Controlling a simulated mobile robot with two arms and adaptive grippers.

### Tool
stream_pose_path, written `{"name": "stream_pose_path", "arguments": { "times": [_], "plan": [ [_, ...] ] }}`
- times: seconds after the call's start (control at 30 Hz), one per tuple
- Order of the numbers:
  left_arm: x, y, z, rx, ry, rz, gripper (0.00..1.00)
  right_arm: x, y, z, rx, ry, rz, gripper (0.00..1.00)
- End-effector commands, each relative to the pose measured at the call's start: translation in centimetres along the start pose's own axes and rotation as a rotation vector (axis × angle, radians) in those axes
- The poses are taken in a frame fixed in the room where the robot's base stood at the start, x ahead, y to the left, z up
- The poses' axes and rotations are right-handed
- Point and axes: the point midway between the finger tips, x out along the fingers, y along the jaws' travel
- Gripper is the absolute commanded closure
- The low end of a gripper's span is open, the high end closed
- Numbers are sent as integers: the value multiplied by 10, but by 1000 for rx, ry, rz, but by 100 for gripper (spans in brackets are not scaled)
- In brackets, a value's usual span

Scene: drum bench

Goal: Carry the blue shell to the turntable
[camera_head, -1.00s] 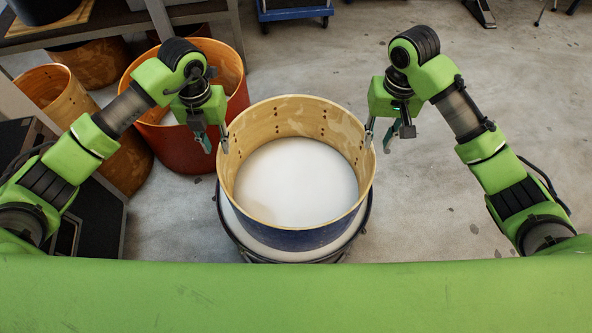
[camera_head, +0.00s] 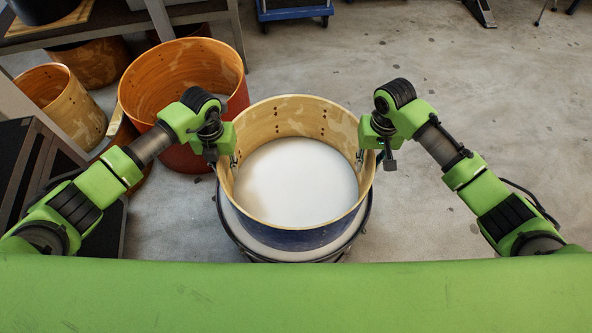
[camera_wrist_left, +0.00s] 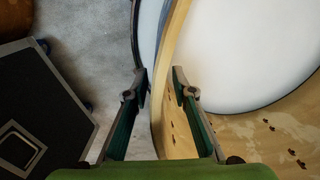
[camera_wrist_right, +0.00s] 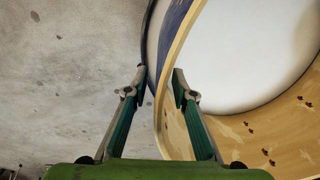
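The blue shell (camera_head: 300,115) is an open drum hoop with pale wood inside and dark blue outside. It stands upright around or on a white round surface (camera_head: 296,182) above a dark-rimmed base (camera_head: 247,243); the contact is hidden. My left gripper (camera_head: 231,162) is at its left wall and my right gripper (camera_head: 361,158) at its right wall. In the left wrist view the shell's rim (camera_wrist_left: 170,50) passes between the open fingers. The right wrist view shows the rim (camera_wrist_right: 178,45) between open fingers too, with gaps. I cannot identify a separate turntable.
An orange-red shell (camera_head: 180,75) stands close behind my left arm, beside a wooden shell (camera_head: 62,95). A black case (camera_head: 30,160) is at the left. A blue dolly (camera_head: 292,10) is at the back. The floor (camera_head: 480,120) on the right is clear.

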Motion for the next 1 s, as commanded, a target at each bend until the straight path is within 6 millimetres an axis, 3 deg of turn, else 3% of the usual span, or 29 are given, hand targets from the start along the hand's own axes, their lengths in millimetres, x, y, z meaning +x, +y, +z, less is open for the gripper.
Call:
{"name": "stream_pose_path", "arguments": {
  "times": [0.07, 0.17, 0.67, 1.0],
  "plan": [
    [0, 0, 0, 0, 0, 0, 76, 0, 0, 0, 0, 0, 0, 76],
    [0, 0, 0, 0, 0, 0, 100, 0, 0, 0, 0, 0, 0, 100],
    [-4, 0, 1, 0, -3, -1, 100, -4, 0, -1, 0, 2, -1, 100],
    [-24, 0, 1, 0, -3, -1, 100, -24, 0, -1, 0, 2, -1, 100]
  ]
}}
